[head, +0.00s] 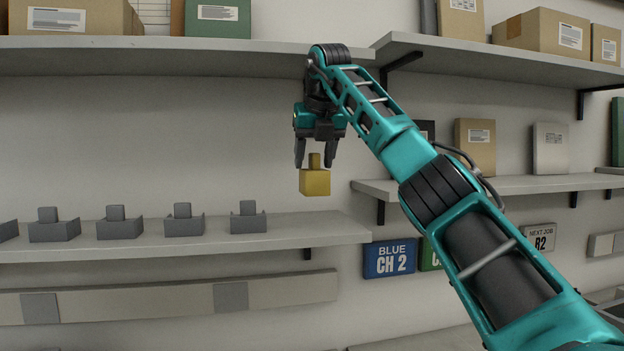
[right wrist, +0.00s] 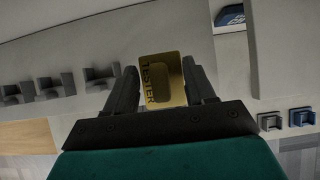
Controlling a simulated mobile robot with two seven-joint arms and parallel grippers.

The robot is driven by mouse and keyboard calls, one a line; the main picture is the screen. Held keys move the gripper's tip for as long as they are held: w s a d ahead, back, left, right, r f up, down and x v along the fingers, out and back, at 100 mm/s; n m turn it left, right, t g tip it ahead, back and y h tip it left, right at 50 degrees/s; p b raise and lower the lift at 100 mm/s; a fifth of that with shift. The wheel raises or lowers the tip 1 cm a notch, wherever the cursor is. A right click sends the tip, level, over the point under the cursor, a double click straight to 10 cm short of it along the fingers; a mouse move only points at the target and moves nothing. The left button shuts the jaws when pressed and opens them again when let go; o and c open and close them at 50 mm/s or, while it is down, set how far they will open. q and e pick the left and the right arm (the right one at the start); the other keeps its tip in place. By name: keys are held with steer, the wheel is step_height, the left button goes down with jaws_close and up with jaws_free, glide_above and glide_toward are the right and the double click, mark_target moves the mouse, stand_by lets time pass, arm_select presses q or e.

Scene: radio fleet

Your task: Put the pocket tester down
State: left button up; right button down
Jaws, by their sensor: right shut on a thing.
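The pocket tester is a small yellow-gold block with a narrower stub on top (head: 314,182). In the right wrist view the tester (right wrist: 163,75) shows the word TESTER on its face. My right gripper (head: 315,162) is shut on the tester's stub and holds it upright in the air. My left gripper is not in view.
Several grey holders with grey blocks in them (head: 248,218) stand along the lower left shelf. A right shelf (head: 500,186) bears boxes. Below are a blue sign reading BLUE CH 2 (head: 390,259) and a NEXT JOB R2 sign (head: 540,237). An upper shelf (head: 180,43) lies above.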

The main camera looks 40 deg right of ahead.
mark_target(312, 189)
steer(key=shift+w+d+r+p, duration=0.15)
steer(key=shift+w+d+p, duration=0.35)
steer(key=shift+w, duration=0.3)
steer(key=shift+f, duration=0.75)
steer(key=shift+s+f, duration=0.1)
steer(key=shift+f, duration=2.55)
steer(key=shift+w+f, duration=0.25)
steer(key=shift+f, duration=0.05)
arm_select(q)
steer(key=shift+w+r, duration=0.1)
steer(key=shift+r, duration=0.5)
arm_select(e)
steer(key=shift+f+b, duration=0.2)
steer(key=shift+b, duration=0.1)
steer(key=shift+c, duration=1.9)
jaws_free()
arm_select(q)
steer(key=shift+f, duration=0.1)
